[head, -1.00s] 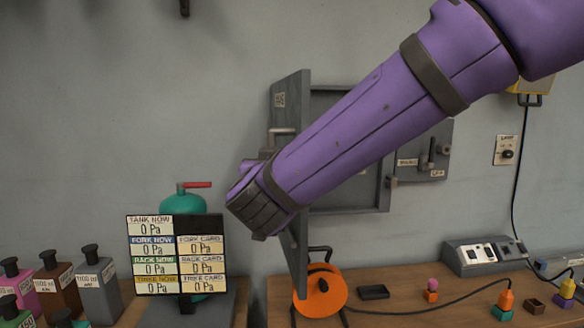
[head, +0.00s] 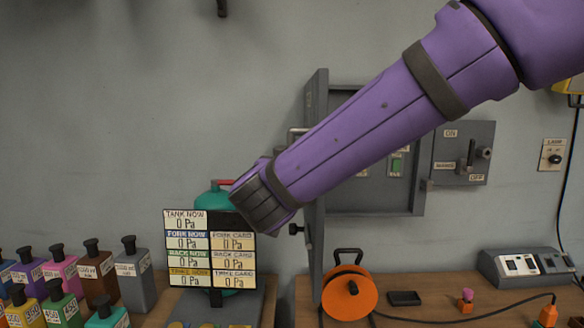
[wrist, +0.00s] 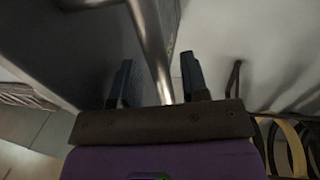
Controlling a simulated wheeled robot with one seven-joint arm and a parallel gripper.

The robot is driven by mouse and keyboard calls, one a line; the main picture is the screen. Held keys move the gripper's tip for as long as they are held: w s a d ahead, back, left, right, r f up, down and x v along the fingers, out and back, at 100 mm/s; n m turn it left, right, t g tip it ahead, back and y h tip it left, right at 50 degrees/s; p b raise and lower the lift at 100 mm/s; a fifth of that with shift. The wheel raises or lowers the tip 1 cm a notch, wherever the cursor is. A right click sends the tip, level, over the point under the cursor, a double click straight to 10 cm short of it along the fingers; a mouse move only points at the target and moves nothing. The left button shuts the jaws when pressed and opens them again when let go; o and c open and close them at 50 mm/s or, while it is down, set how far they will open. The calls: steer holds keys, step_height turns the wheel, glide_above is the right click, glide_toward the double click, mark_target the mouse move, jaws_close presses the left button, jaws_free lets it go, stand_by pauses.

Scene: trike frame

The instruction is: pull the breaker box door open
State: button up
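The breaker box (head: 375,100) is a grey wall cabinet. Its door (head: 316,100) stands swung out from the left side and shows nearly edge-on, so the inside with a green switch (head: 396,166) is partly in view. The door's metal bar handle (head: 295,132) sticks out on the left, and my arm covers part of it. My gripper is hidden by my wrist in the head view. In the wrist view my gripper (wrist: 160,80) has its fingers apart, with the handle (wrist: 152,40) running between them and a gap visible on both sides.
A pressure display board (head: 210,248) and a teal tank (head: 215,200) stand left of the door. An orange cable reel (head: 349,294) sits on the bench close by the door's lower edge. Several bottles (head: 132,272) stand at left. A lever switch box (head: 463,153) is on the wall at right.

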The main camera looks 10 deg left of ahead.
steer(key=s, duration=1)
steer(key=shift+s+a, duration=0.3)
steer(key=shift+s, duration=0.1)
